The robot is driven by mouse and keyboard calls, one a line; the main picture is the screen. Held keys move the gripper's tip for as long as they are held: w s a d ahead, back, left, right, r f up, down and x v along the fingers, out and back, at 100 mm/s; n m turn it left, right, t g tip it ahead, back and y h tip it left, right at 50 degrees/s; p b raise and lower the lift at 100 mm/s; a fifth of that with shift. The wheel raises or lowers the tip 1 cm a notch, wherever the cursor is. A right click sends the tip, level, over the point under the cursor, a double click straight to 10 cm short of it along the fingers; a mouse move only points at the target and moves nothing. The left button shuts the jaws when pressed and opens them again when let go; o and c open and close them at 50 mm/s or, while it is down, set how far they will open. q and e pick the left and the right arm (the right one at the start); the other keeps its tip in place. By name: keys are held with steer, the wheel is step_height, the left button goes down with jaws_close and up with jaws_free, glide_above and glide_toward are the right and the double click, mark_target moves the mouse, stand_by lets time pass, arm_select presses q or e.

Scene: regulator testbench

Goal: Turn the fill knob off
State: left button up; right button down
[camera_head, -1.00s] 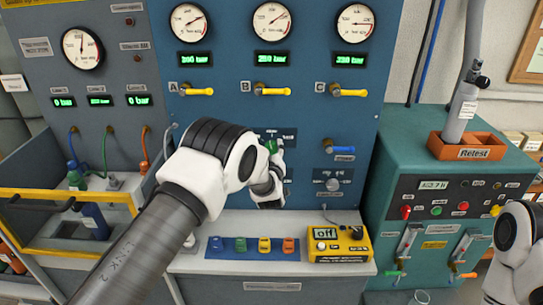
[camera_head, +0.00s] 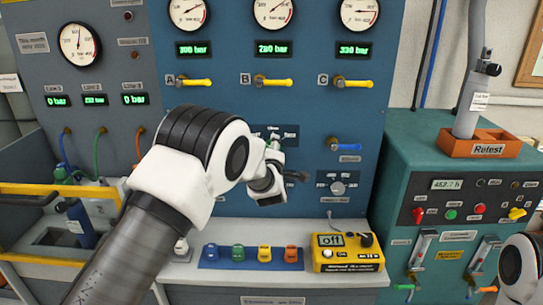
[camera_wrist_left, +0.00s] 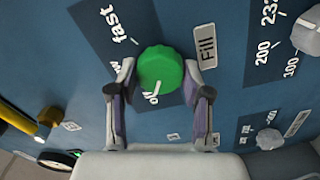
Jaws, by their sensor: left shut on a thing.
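In the left wrist view, the round green fill knob (camera_wrist_left: 160,70) sits on a blue panel beside a tilted "Fill" label (camera_wrist_left: 207,45). The two fingers of my left gripper (camera_wrist_left: 159,76) are shut on the knob, one on each side. The knob's white mark points down, towards a partly covered "off" marking (camera_wrist_left: 151,99). A "fast" marking (camera_wrist_left: 122,25) shows at upper left, and another marking is mostly behind the left finger. In the head view my left arm and wrist cover most of the knob. My right gripper is out of view; only part of that arm shows at lower right.
A blue lever (camera_head: 345,145) and a grey knob (camera_head: 338,187) are right of my left wrist. Yellow levers (camera_head: 272,82) run above it. A yellow device reading "off" (camera_head: 347,252) and coloured pieces (camera_head: 238,253) stand on the shelf below.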

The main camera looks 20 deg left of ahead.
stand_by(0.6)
arm_select(q)
steer(key=o, duration=1.2)
steer(key=shift+d, duration=0.1)
steer(key=shift+c, duration=0.2)
steer(key=v, duration=1.1)
steer(key=shift+s, duration=0.4)
steer(key=shift+d+f, duration=0.1)
steer(key=shift+d, duration=0.05)
